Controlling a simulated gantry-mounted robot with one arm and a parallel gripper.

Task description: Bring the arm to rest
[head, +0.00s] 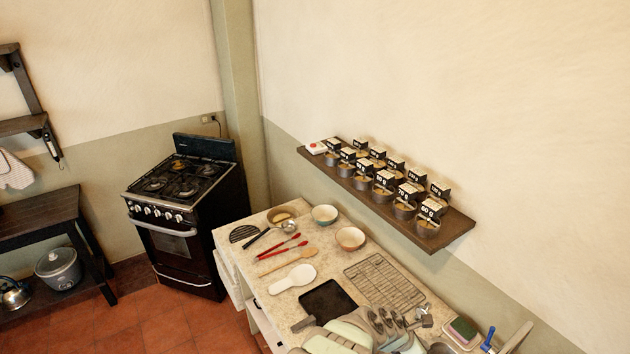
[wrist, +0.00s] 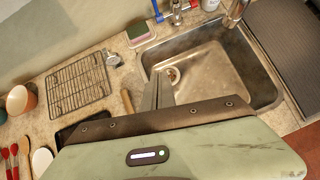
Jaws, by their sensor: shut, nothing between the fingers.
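My gripper (wrist: 160,88) shows in the wrist view as narrow grey fingers held together, with nothing between them. In that picture the fingers lie over the left edge of the metal sink (wrist: 215,65). In the head view my pale green arm and grey gripper (head: 388,320) are at the bottom, over the near part of the counter (head: 325,250). The gripper is well below and apart from the wall shelf (head: 455,232).
A stove (head: 185,215) stands beyond.

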